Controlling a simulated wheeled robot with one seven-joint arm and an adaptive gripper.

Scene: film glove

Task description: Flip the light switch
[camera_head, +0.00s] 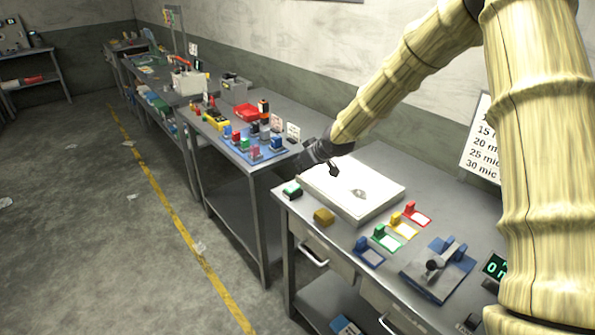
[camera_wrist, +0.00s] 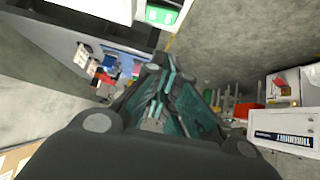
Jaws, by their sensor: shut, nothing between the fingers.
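A small dark box with a green top (camera_head: 291,190) sits at the left corner of the near workbench, beside a white flat panel (camera_head: 381,199). It looks like the light switch, but I cannot tell which way it is set. A green and white piece (camera_wrist: 161,14), likely the same box, shows at the top edge of the wrist view, next to the white panel (camera_wrist: 95,6). My gripper (camera_head: 334,172) is shut and empty over the panel's far left part, to the right of the green-topped box and apart from it. Its dark fingers (camera_wrist: 160,82) fill the middle of the wrist view.
Coloured stands (camera_head: 387,238) and a blue-based lever device (camera_head: 438,270) are to the right. Another bench (camera_head: 215,133) holds coloured parts. A wall with a sign (camera_head: 482,140) stands behind.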

